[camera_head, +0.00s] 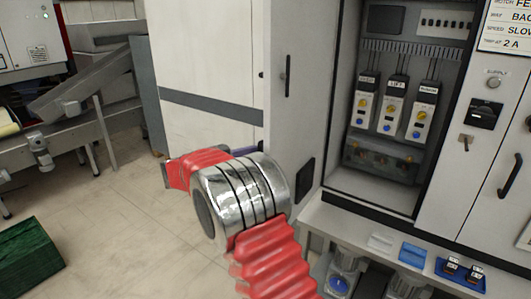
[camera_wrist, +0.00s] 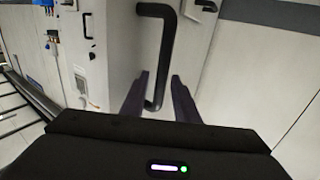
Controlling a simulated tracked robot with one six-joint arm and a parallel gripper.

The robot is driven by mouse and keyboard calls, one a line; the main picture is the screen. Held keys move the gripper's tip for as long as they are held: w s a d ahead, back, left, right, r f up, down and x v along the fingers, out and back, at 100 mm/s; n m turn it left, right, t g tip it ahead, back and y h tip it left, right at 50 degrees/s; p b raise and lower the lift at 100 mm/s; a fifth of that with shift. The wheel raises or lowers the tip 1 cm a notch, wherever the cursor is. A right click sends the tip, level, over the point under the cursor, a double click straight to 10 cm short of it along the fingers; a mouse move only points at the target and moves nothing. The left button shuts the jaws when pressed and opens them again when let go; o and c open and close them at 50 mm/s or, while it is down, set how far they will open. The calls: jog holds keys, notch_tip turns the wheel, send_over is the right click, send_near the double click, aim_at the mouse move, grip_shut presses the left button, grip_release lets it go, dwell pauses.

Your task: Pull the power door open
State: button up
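A pale grey panel (camera_head: 305,125) with a black vertical bar handle (camera_head: 288,75) stands just left of an open cabinet compartment (camera_head: 385,195); I take it for the power door. In the wrist view a black bar handle (camera_wrist: 167,50) is on a pale surface straight ahead. My gripper (camera_wrist: 159,95) is open, its two dark purple fingers apart on either side of the handle's lower end. I cannot tell whether they touch it. In the head view my wrist hides most of the gripper; a purple bit (camera_head: 245,149) shows behind it, left of the panel.
Several breakers (camera_head: 392,105) are inside the compartment. A ledge below holds small parts and a blue tray (camera_head: 460,273). Another cabinet door with a black handle (camera_head: 510,175) is at right. A conveyor (camera_head: 75,120) and a green crate (camera_head: 28,255) are at left. Tiled floor between is clear.

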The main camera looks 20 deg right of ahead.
jog(key=shift+a, duration=0.2)
jog(key=a, duration=1.3)
jog(key=shift+s+a, duration=0.3)
jog(key=shift+s, duration=0.15)
jog(key=shift+f, duration=0.1)
